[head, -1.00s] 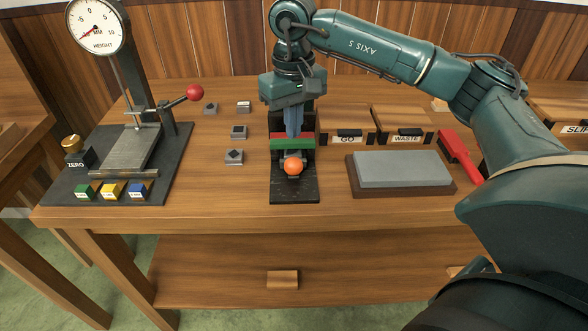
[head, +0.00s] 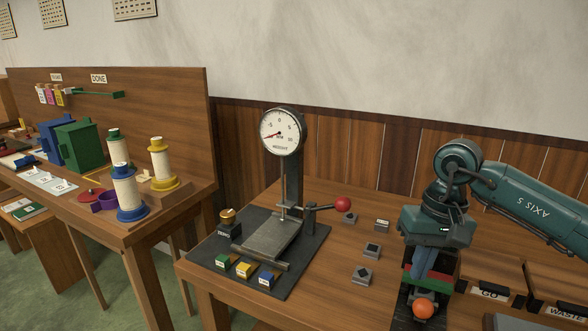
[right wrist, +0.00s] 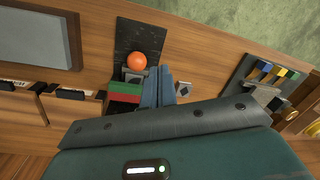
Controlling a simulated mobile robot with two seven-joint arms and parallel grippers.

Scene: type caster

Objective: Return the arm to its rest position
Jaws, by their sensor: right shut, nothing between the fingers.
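My right gripper (head: 428,268) is shut and empty, with its blue fingers pointing down over the black fixture with red and green blocks and an orange ball (head: 424,308). The right wrist view shows the shut fingers (right wrist: 158,76) beside the red and green blocks (right wrist: 124,97), with the orange ball (right wrist: 137,61) just beyond them. I cannot tell whether the fingers touch the fixture. The right arm (head: 530,205) reaches in from the right edge. My left gripper is not in view.
A height gauge (head: 281,132) with a red-knobbed lever stands left of the gripper. Several small grey type pieces (head: 371,250) lie between them. GO and WASTE boxes (head: 490,292) are at the right. A second table with spools (head: 127,195) stands at the left.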

